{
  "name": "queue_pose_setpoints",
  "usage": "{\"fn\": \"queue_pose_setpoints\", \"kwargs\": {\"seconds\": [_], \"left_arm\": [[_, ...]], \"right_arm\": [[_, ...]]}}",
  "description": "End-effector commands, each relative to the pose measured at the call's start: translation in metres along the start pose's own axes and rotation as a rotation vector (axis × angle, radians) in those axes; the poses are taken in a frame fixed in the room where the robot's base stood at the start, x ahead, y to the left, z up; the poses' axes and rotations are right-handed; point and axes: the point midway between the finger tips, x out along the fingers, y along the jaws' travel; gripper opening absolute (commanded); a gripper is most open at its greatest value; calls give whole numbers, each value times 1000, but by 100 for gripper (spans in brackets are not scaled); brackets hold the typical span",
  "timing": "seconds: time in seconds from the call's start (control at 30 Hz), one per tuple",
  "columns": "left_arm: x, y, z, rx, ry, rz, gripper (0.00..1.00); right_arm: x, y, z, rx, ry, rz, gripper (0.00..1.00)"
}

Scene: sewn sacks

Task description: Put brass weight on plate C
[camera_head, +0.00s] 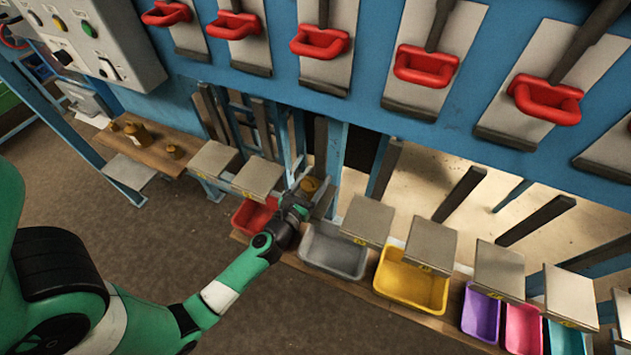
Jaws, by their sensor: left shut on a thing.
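My left gripper (304,188) is shut on a brass weight (310,184), in the middle of the camera_head view. The weight is right over or on a grey plate (324,205), the third in the row from the left, which the gripper and weight partly hide. I cannot tell whether the weight touches it. The plate labels are too small to read surely, but by its place in the row this looks like plate C. My right gripper is not in view.
Other plates flank it, one on the left (257,177) and one on the right (367,221). Red (253,217), grey (333,251) and yellow (410,287) bins stand below. More brass weights (138,133) sit on a wooden bench (150,155). Red handles (320,42) hang above.

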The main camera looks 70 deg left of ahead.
Motion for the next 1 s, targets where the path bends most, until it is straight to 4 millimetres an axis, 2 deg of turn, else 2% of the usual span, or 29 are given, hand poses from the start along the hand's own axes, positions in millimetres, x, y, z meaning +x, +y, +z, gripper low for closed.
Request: {"fn": "queue_pose_setpoints", "kwargs": {"seconds": [0.2, 0.23, 0.4, 0.77, 0.87, 1.0], "left_arm": [[1, 0, 0, 0, -6, -1, 0], [0, 0, -3, 0, 0, 0, 64], [0, 0, -2, 0, 0, 0, 92], [-2, 0, 2, 1, 1, 0, 92], [-18, 0, -1, 2, 2, 0, 92], [-52, -1, -3, 2, 4, -3, 92]], "right_arm": [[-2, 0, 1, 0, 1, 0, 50], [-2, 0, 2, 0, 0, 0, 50], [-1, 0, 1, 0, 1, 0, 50], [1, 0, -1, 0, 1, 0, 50], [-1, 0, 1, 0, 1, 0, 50], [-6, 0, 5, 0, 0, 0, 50]]}}
